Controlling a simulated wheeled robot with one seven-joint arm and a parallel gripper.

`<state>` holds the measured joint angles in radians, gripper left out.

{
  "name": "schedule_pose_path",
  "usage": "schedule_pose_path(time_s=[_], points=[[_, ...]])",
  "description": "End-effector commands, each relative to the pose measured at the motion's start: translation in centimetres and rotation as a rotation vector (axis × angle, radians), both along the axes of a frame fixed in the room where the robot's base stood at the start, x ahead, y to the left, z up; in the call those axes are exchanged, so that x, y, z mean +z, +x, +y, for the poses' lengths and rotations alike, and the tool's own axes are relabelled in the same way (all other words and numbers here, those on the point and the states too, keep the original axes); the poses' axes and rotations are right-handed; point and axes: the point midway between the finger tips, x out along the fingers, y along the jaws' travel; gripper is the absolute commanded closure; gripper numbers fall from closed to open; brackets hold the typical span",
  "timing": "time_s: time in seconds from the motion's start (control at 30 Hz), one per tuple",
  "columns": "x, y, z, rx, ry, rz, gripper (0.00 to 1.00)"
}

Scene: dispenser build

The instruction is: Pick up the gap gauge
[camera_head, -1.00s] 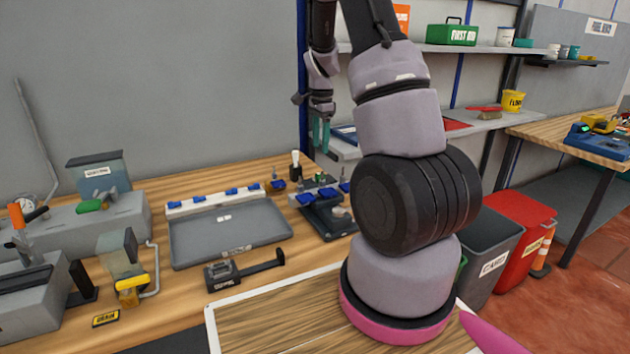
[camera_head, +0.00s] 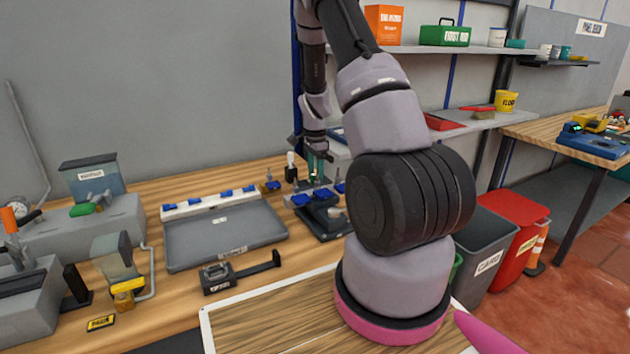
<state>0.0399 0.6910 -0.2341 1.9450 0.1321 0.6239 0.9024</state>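No object carries a readable gap gauge label. A black tool with a long flat arm (camera_head: 240,273) lies on the wooden bench in front of the grey tray; it looks like a measuring tool, but its label is too small to read. My gripper (camera_head: 317,170), with teal fingers, points down at the back of the bench, over or just behind a dark fixture with blue parts (camera_head: 322,215). A small black item with a white top (camera_head: 291,167) stands just left of my fingers. The gap between the fingertips is too small to judge, and I cannot tell whether they hold anything.
A grey tray (camera_head: 190,252) with blue clips along its back edge lies mid-bench. Grey machines with a yellow part (camera_head: 127,293) stand at the left. A shelf (camera_head: 470,124) and bins (camera_head: 508,226) are at the right. My arm hides part of the bench.

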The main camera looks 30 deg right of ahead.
Motion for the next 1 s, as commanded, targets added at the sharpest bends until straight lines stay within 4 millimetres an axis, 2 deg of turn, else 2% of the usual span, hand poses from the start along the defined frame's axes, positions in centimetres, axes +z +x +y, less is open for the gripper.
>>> schedule_pose_path(time_s=[0.17, 0.2, 0.33, 0.37, 0.73, 0.87, 1.0], points=[[0.0, 0.0, 0.0, 0.0, 0.0, -0.001, 0.4], [0.0, 0.0, 0.0, 0.0, 0.0, -0.001, 0.44], [0.0, 0.0, 0.0, 0.0, 0.0, 0.0, 0.94], [0.0, 0.0, 0.0, 0.0, 0.0, 0.0, 1.0], [0.6, 0.1, 0.0, 0.0, 0.0, -0.002, 1.0], [2.6, 0.1, 0.1, 0.001, 0.0, -0.004, 1.0], [5.5, 0.1, 0.1, 0.0, 0.0, -0.005, 1.0]])
